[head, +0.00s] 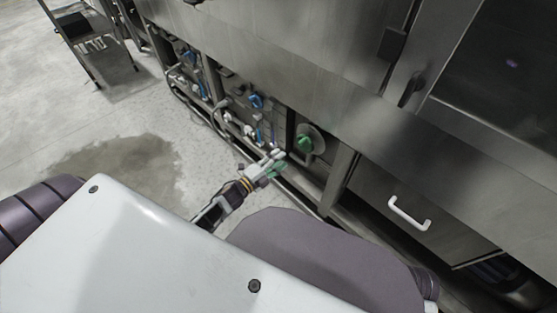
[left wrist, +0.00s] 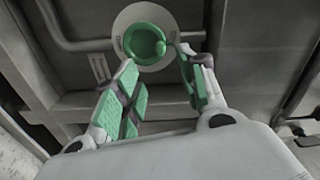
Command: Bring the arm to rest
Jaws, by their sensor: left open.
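My left gripper (head: 272,165) reaches down toward the lower panel of the steel washer (head: 300,85). In the left wrist view my left gripper (left wrist: 160,85) is open, its two green-padded fingers apart with nothing held between them. A green round knob (head: 304,142) on a pale disc sits on the panel just beyond the fingertips. It also shows in the left wrist view (left wrist: 143,43), ahead of the fingers; whether the right fingertip touches it I cannot tell. My right gripper is not in view.
Blue-handled valves (head: 256,101) and pipes line the panel to the left. A white drawer handle (head: 409,213) sticks out at the right. A metal rack (head: 92,45) stands at the top left. The concrete floor (head: 75,110) is open, with a wet patch (head: 115,158).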

